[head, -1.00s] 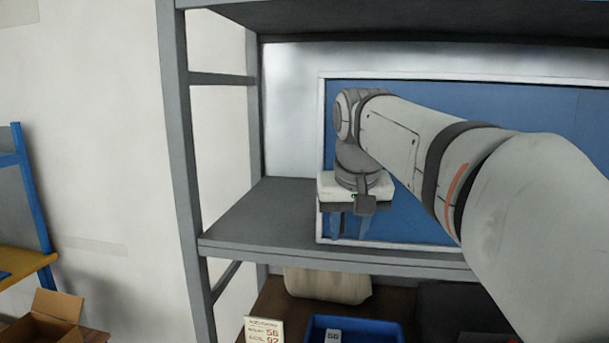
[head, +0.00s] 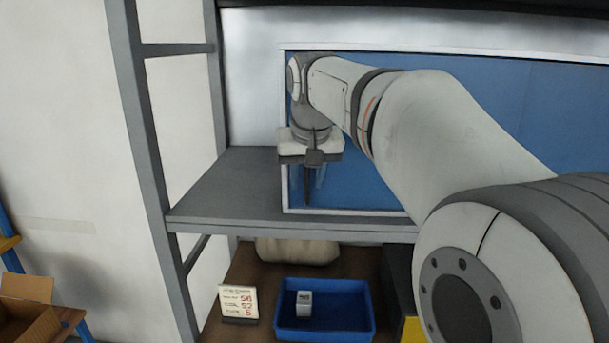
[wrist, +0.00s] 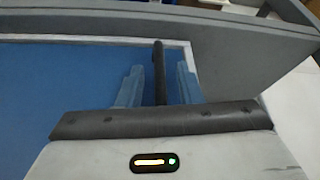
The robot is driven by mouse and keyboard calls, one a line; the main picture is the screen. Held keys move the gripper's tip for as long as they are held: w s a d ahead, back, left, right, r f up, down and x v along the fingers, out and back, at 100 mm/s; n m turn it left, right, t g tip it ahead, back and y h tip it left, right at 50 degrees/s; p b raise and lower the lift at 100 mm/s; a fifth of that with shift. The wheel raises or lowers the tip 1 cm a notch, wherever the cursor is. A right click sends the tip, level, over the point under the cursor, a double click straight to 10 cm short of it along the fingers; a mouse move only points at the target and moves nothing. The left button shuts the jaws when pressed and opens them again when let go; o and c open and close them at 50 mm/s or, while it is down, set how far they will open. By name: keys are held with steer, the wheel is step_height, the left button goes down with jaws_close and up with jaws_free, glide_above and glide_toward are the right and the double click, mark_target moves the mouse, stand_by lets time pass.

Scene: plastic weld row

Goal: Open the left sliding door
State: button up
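The left sliding door (head: 390,185) is a blue panel in a pale frame, behind the shelf. A thin seam near the right of the head view seems to mark its right edge. It looks closed, reaching the frame's left side. My gripper (head: 309,188) points down in front of the door's lower left corner. In the wrist view my gripper (wrist: 159,68) has its two bluish fingers apart, with a dark upright bar (wrist: 160,75), probably the door's handle, between them. Narrow gaps show on both sides of the bar.
A grey shelf board (head: 215,195) lies below the door, with a grey post (head: 150,150) to the left. Beneath are a blue bin (head: 325,330) holding a small white box, a number card (head: 238,302) and a beige bundle (head: 297,251). A cardboard box (head: 28,308) stands lower left.

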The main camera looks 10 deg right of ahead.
steer(key=shift+c, duration=0.4)
jaws_close()
